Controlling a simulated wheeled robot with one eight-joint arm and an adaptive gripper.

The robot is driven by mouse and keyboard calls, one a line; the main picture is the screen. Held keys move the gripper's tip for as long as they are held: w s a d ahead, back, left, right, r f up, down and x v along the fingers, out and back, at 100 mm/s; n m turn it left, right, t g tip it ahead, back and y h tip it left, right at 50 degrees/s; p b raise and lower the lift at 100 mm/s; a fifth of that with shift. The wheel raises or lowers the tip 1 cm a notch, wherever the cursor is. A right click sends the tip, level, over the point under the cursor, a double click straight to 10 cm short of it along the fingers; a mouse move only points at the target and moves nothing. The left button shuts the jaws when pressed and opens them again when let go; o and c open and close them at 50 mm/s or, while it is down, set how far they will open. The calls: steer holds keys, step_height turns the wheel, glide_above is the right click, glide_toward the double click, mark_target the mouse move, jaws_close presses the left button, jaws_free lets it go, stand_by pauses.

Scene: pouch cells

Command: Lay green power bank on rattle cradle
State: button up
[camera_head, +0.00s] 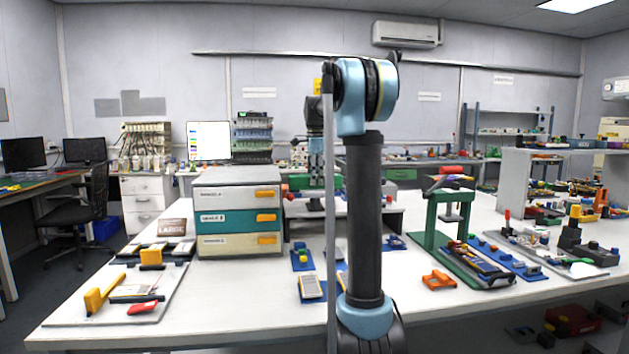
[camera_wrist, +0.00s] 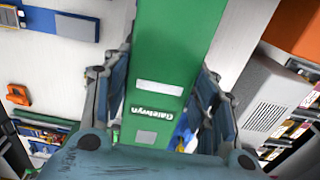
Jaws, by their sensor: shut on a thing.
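The green power bank (camera_wrist: 170,45), a long flat green block with white lettering and pale label patches, fills the middle of the wrist view. My gripper (camera_wrist: 158,108) is shut on it, with one finger along each long side.
A drawer unit (camera_head: 240,217) stands left of the gripper. A green press frame (camera_head: 434,222) and an orange bracket (camera_head: 438,279) are on the right. A white board (camera_head: 75,310) with yellow and red parts lies at left. The front middle of the table (camera_head: 235,300) is clear.

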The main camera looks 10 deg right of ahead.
steer(key=shift+f, duration=1.15)
stand_by(0.4)
steer(key=o, duration=1.4)
steer(key=shift+r, duration=0.1)
step_height(320, 180, up, 12)
steer(key=shift+f, duration=0.15)
